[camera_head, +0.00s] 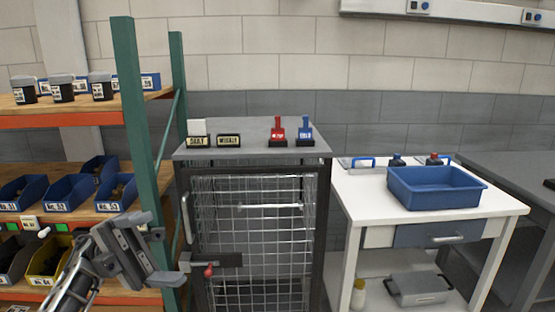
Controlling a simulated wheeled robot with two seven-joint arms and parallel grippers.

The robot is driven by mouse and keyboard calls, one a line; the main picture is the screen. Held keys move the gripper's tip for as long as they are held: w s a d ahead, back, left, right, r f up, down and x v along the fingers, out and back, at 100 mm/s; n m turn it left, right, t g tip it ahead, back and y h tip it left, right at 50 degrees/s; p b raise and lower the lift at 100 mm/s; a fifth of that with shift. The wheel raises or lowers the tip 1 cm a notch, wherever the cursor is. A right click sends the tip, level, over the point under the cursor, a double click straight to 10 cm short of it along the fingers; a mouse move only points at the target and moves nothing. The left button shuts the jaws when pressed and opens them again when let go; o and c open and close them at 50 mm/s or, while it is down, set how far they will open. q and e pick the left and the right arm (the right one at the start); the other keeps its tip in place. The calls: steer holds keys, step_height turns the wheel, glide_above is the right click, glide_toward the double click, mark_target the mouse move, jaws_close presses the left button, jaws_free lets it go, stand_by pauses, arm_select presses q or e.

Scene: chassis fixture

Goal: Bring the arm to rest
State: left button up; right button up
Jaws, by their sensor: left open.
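My left gripper (146,254) is at the lower left, its arm coming in from the bottom left. Its jaws are apart and I see nothing between them. In the picture it lies in front of the shelf's green post and just left of the wire-mesh cage cabinet (262,235). The cage door is closed, with a latch and a red knob (209,271) at its left side, close to my gripper in the picture. I cannot tell whether they touch. My right gripper is not in view.
The shelf rack (128,70) at left holds blue and yellow bins and dark jars. Signs and red and blue stands (277,133) sit on the cabinet top. A white table (510,205) at right bears a blue tub (436,195). A grey bench (520,170) stands far right.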

arm_select(q)
steer(key=w+a+r+n+t+y, duration=0.25)
steer(key=w+n+t, duration=0.65)
steer(key=n+t, duration=0.45)
steer(key=w+a+r+n+t+y, duration=0.1)
steer(key=w+a+r+n+t, duration=0.25)
steer(key=w+n+t, duration=1)
steer(key=w+a+f+n+y, duration=0.4)
steer(key=a+f+n+y, duration=0.6)
steer(key=f+y, duration=0.65)
steer(key=s+d+f+g, duration=0.2)
steer(key=s+d+f, duration=0.35)
steer(key=f, duration=0.25)
steer(key=s+d+f+g, duration=0.2)
steer(key=s+d+f, duration=0.2)
steer(key=s+f, duration=0.4)
steer(key=s+d+f+g, duration=0.1)
steer(key=s+d+f, duration=0.2)
steer(key=s, duration=0.5)
steer(key=s+d+f+n+g+h, duration=0.1)
steer(key=s+d+f, duration=0.3)
steer(key=s, duration=0.4)
steer(key=s+d+f+g+h, duration=0.1)
steer(key=s+d+f, duration=0.2)
steer(key=s, duration=0.6)
steer(key=shift+d+f+n+g, duration=0.15)
steer(key=shift+f+n+g, duration=0.15)
